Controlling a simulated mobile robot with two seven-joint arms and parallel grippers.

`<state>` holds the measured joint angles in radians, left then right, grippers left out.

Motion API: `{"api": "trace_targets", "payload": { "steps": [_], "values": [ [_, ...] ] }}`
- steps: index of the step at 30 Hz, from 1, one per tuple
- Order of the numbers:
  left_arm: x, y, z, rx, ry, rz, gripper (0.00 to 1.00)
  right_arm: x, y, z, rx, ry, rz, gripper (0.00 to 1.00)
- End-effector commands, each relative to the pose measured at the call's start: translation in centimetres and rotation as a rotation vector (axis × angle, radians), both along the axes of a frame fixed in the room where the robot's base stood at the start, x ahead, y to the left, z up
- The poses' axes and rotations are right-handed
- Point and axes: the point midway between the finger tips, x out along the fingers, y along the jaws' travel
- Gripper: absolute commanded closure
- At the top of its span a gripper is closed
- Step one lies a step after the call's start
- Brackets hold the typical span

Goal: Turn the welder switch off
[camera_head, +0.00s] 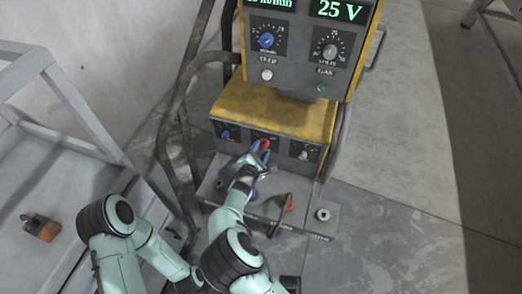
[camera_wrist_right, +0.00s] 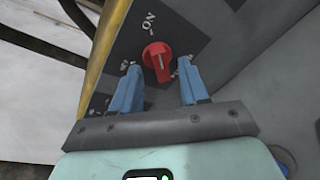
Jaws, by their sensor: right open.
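The welder (camera_head: 270,105) is a yellow and grey machine with lit green displays. Its red rotary switch (camera_head: 265,144) is on the lower front panel, partly hidden by my right gripper. My left gripper is not seen.
Small knobs (camera_head: 304,151) flank the switch on the panel. Thick cables (camera_head: 180,110) hang left of the welder, and a red-marked cable plug (camera_head: 289,203) sits below. A grey metal frame table (camera_head: 60,180) stands at left. The floor at right is clear.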

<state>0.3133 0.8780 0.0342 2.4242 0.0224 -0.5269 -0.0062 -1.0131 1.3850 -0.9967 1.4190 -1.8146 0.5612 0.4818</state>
Motion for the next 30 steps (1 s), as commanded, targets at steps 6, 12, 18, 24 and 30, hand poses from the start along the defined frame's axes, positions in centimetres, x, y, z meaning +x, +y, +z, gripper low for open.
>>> {"api": "trace_targets", "payload": {
  "steps": [6, 12, 18, 24, 30],
  "values": [
    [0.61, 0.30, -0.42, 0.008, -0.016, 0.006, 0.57, 1.30, -0.39, -0.41, 0.001, 0.000, 0.000, 0.56],
    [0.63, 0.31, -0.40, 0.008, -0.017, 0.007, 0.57, 1.37, -0.42, -0.37, 0.001, 0.000, 0.000, 0.56],
    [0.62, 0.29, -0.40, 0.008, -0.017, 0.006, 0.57, 1.35, -0.42, -0.38, 0.001, 0.000, 0.000, 1.00],
    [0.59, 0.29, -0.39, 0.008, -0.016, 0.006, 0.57, 1.34, -0.41, -0.36, -0.001, 0.000, 0.000, 1.00],
    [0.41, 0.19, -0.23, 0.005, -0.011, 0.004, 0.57, 1.39, -0.39, -0.31, -0.038, 0.012, -0.001, 1.00]
  ]
}}
